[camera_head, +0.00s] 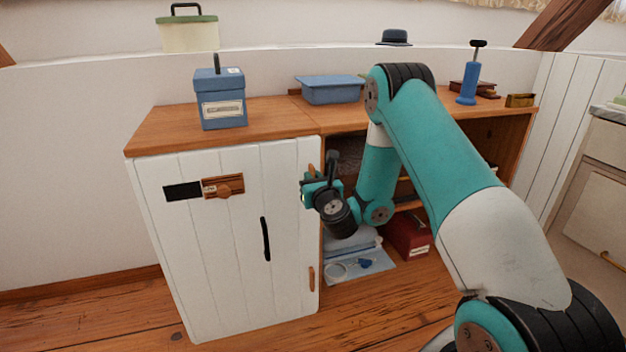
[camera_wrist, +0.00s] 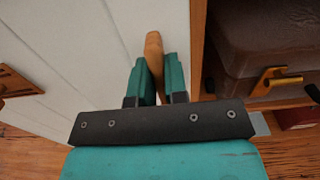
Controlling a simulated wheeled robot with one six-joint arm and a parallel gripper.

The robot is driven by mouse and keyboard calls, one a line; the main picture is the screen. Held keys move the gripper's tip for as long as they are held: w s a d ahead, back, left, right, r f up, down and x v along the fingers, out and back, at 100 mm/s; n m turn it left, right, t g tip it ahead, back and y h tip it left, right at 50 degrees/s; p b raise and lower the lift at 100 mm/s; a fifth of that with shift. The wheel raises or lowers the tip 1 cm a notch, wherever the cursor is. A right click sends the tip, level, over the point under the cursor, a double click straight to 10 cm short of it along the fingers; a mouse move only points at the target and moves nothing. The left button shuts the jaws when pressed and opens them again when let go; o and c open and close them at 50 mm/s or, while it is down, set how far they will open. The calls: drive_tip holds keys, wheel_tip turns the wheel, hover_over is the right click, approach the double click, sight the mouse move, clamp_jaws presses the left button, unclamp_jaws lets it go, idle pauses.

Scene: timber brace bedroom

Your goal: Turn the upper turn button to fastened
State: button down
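The upper turn button (camera_head: 311,169) is a small wooden piece at the top right edge of the white cabinet door (camera_head: 215,240). It stands roughly upright, along the door's edge. My gripper (camera_head: 308,188) is at the button in the head view and covers its lower part. In the wrist view, the button (camera_wrist: 154,46) sits between the two teal fingers of my gripper (camera_wrist: 157,75). The fingers look closed against its sides. The lower turn button (camera_head: 311,278) is also upright at the door's edge.
A black door handle (camera_head: 265,239) and a wooden slide plate (camera_head: 223,186) are on the door. Right of the door are open shelves with a brown case (camera_wrist: 265,40) and a red box (camera_head: 407,236). A blue box (camera_head: 220,98) and blue tray (camera_head: 331,89) stand on top.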

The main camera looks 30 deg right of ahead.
drive_tip(key=shift+n, duration=0.4)
drive_tip(key=n, duration=0.1)
drive_tip(key=n+p, duration=0.1)
drive_tip(key=n, duration=0.1)
drive_tip(key=shift+a, duration=0.25)
drive_tip(key=shift+w+a+f+n+p, duration=0.2)
drive_tip(key=shift+n+p, duration=0.45)
drive_tip(key=shift+n, duration=1.65)
drive_tip(key=shift+s+a+f+n+p, duration=0.2)
drive_tip(key=shift+n+p, duration=0.5)
drive_tip(key=shift+n, duration=1.6)
drive_tip(key=shift+w+a+f+n+p, duration=0.2)
drive_tip(key=shift+n+p, duration=0.45)
drive_tip(key=shift+n, duration=1.65)
drive_tip(key=shift+d+f, duration=0.15)
drive_tip(key=c, duration=1.1)
unclamp_jaws()
drive_tip(key=shift+c, duration=0.2)
